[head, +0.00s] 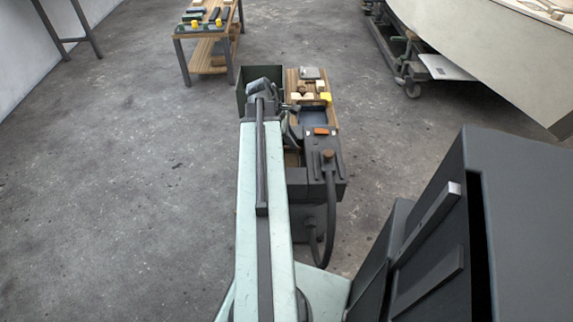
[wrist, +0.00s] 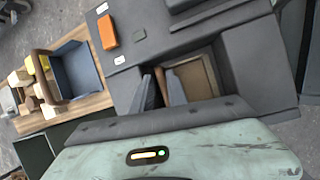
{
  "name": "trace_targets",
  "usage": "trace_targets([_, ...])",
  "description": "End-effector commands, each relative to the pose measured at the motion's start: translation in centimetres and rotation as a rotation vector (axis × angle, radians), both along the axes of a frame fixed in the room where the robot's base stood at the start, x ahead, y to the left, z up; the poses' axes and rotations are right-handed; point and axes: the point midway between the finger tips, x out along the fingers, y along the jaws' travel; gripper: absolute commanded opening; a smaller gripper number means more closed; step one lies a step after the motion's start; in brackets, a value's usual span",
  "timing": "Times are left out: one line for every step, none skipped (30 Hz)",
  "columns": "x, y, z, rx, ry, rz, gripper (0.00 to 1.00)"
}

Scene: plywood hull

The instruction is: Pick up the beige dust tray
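The beige dust tray (wrist: 200,72) sits in a recess of a dark grey machine, in the middle right of the wrist view. The near part of the tray is hidden by my wrist. In the head view my arm hides most of the recess, and my gripper (head: 290,122) is partly covered.
The machine (wrist: 185,40) carries an orange block (wrist: 108,32). To its left are a wooden board (wrist: 95,103) with small blocks and a blue-grey open bin (wrist: 78,75). A dark green box (head: 243,88) stands by my arm. A workbench (head: 207,45) is farther back. Floor at left is clear.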

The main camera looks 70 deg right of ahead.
Motion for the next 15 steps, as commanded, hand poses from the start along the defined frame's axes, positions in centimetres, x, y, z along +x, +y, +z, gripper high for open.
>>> trace_targets([-0.4, -0.3, -1.6, 0.001, 0.0, -0.001, 0.19])
trace_targets([-0.6, -0.4, -2.1, 0.001, 0.0, -0.001, 0.19])
trace_targets([-0.9, -0.6, -2.8, 0.001, 0.0, -0.001, 0.19])
trace_targets([-1.1, -0.7, -3.3, 0.001, 0.0, -0.001, 0.19])
trace_targets([-1.2, -0.9, -3.6, 0.001, 0.0, -0.001, 0.19])
trace_targets([-1.4, -1.0, -3.9, 0.001, 0.0, -0.001, 0.19])
trace_targets([-1.4, -1.0, -4.0, 0.001, 0.0, -0.001, 0.19])
trace_targets([-1.5, -1.0, -3.9, 0.001, 0.0, -0.001, 0.19])
trace_targets([-1.5, -1.0, -3.8, 0.001, 0.0, -0.001, 0.19])
trace_targets([-1.5, -1.0, -3.7, 0.001, 0.0, -0.001, 0.19])
trace_targets([-1.5, -1.0, -3.6, 0.001, 0.0, 0.0, 0.19])
trace_targets([-1.5, -1.0, -3.6, 0.001, 0.0, -0.001, 0.19])
trace_targets([-1.5, -1.0, -3.6, 0.001, 0.0, -0.001, 0.19])
trace_targets([-1.5, -1.0, -3.5, 0.001, 0.0, -0.001, 0.11])
trace_targets([-1.5, -1.0, -3.5, 0.001, 0.0, -0.001, 0.0])
